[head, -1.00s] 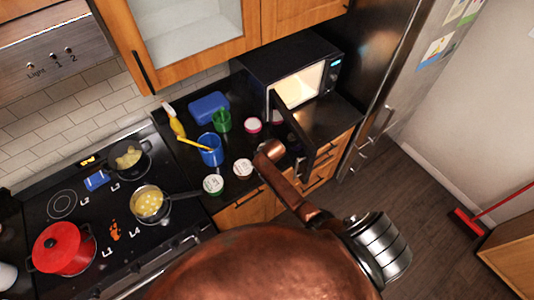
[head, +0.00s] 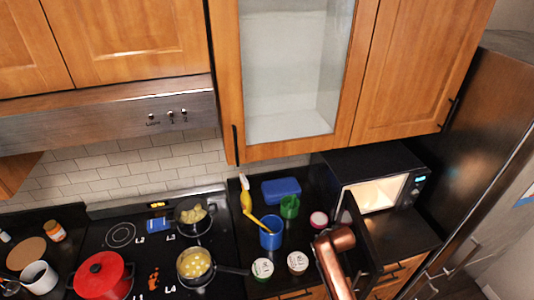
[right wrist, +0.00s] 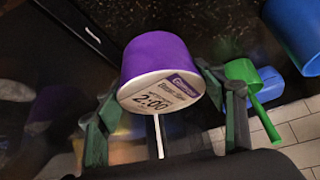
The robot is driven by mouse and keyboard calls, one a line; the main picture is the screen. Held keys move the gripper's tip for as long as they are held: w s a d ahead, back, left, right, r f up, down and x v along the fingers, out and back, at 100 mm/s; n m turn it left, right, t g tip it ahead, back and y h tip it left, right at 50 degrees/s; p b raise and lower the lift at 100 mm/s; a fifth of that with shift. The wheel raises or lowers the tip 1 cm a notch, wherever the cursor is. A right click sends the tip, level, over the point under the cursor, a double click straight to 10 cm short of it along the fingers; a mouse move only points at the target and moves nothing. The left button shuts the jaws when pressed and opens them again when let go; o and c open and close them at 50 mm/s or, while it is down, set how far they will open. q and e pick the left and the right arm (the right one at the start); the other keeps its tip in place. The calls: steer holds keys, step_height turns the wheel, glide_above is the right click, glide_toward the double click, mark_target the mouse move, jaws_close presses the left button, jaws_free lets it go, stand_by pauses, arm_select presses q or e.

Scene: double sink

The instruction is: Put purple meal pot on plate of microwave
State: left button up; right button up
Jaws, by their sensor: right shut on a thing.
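The purple meal pot (right wrist: 160,65) is between the fingers of my right gripper (right wrist: 165,110) in the right wrist view, its printed pale lid facing the camera. The gripper is shut on it. In the head view my copper arm hides the gripper and pot. The black microwave (head: 372,158) stands on the counter at the right with its door (head: 362,230) swung open towards me. Its inside (head: 377,194) is lit; I cannot make out the plate. My left gripper is not in view.
Near the arm are a green-lidded pot (head: 262,268), a brown-lidded pot (head: 298,262) and a pink-rimmed pot (head: 318,220). A blue cup (head: 270,234), a green cup (head: 289,206) and a blue box (head: 281,190) stand left of the microwave. The fridge (head: 475,170) is at right.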

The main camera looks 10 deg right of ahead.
steer(key=s+a+r+n+y+b, duration=0.1)
steer(key=s+a+r+n+b, duration=0.2)
steer(key=a+b, duration=1.05)
arm_select(q)
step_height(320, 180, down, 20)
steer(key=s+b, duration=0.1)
steer(key=b, duration=0.4)
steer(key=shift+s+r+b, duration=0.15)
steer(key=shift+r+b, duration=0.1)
steer(key=shift+b, duration=0.1)
arm_select(e)
steer(key=s+a+f+y, duration=0.1)
steer(key=s+a, duration=0.2)
steer(key=s, duration=0.4)
steer(key=shift+s+a+n, duration=0.15)
steer(key=shift+s+n, duration=0.05)
steer(key=shift+n, duration=0.1)
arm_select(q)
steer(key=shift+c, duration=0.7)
